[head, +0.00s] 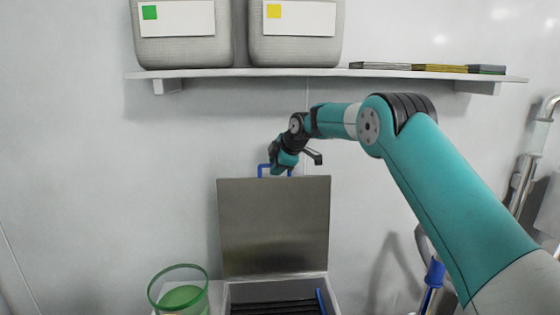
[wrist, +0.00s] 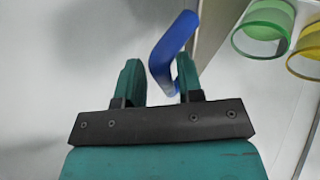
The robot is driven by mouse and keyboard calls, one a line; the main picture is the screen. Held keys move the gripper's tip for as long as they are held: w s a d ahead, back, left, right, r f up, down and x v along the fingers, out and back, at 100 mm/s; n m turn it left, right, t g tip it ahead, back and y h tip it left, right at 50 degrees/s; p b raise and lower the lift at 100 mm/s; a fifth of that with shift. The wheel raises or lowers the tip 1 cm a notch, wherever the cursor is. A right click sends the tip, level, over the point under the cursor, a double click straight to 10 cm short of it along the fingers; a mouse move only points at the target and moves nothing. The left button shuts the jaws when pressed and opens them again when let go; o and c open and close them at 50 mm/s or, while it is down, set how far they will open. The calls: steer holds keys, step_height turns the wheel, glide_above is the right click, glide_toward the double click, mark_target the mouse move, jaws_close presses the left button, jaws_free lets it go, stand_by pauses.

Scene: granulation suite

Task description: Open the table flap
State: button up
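The table flap (head: 274,225) is a flat grey metal panel. It stands raised, close to upright, at the back of an open box-like compartment (head: 333,294) in the head view. A blue bar handle (head: 262,169) sticks up at its top edge. My gripper (head: 281,168) is at this handle, partly covering it. In the wrist view, the two teal fingers of my gripper (wrist: 158,68) are apart. The blue handle (wrist: 174,45) lies between them, closer to the right finger, with a gap on the left side. The flap's hinge line is at the bottom of the panel.
A green transparent cup (head: 180,290) stands left of the compartment; it also shows in the wrist view (wrist: 263,28) beside a yellow one (wrist: 308,50). Dark slats (head: 275,307) lie inside the compartment. A wall shelf (head: 320,74) with two bins (head: 183,45) hangs above my gripper.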

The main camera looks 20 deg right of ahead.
steer(key=b+v, duration=0.5)
steer(key=v, duration=1.2)
steer(key=shift+s+r, duration=0.15)
steer(key=shift+s, duration=0.05)
steer(key=s+a+f+m+g+y+b, duration=0.15)
steer(key=s+a+f, duration=0.25)
steer(key=s+a, duration=0.45)
steer(key=s+a+f+m+g, duration=0.35)
steer(key=s+a, duration=0.25)
steer(key=s, duration=0.6)
steer(key=s+a+f+m+g, duration=0.1)
steer(key=s+f, duration=0.4)
steer(key=s, duration=0.6)
steer(key=s+a+f+m+g, duration=0.1)
steer(key=s+f+m, duration=0.2)
steer(key=s, duration=0.8)
steer(key=x, duration=0.2)
steer(key=shift+s+f, duration=0.15)
steer(key=shift+f, duration=0.1)
